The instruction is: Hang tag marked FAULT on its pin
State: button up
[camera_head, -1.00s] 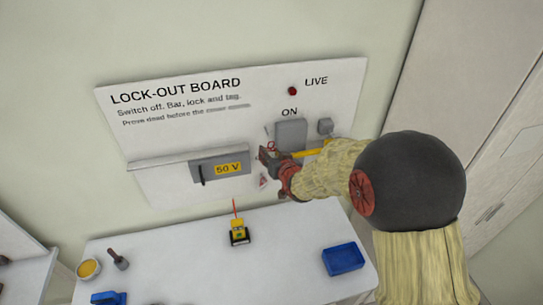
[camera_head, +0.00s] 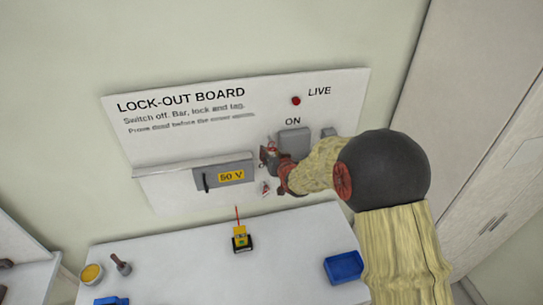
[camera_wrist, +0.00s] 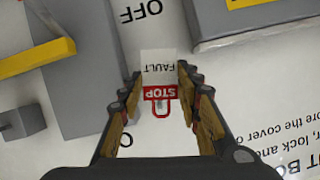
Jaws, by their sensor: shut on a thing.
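The tag (camera_wrist: 158,66) is a white card with the word FAULT and a red STOP band, with a red loop below it in the wrist view, where its lettering appears upside down. My gripper (camera_wrist: 160,76) is shut on this tag, with a finger at each side of it. In the head view my gripper (camera_head: 268,158) is in front of the lock-out board (camera_head: 180,135), just left of and below the grey switch box (camera_head: 293,142). I cannot make out the tag's pin; the gripper and tag may hide it.
The 50 V cover (camera_head: 207,179) juts out left of my gripper. A yellow bar (camera_wrist: 35,56) lies across the switch box in the wrist view. A red lamp (camera_head: 296,101) is labelled LIVE.

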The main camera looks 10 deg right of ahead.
jog(key=shift+w, duration=0.55)
jog(key=shift+w+f+b, duration=0.35)
jog(key=shift+b, duration=0.25)
jog(key=shift+w+b, duration=0.15)
jog(key=shift+b, duration=0.15)
jog(key=shift+r, duration=0.1)
jog(key=o, duration=0.9)
jog(key=shift+c, duration=0.2)
jog(key=v, duration=1.2)
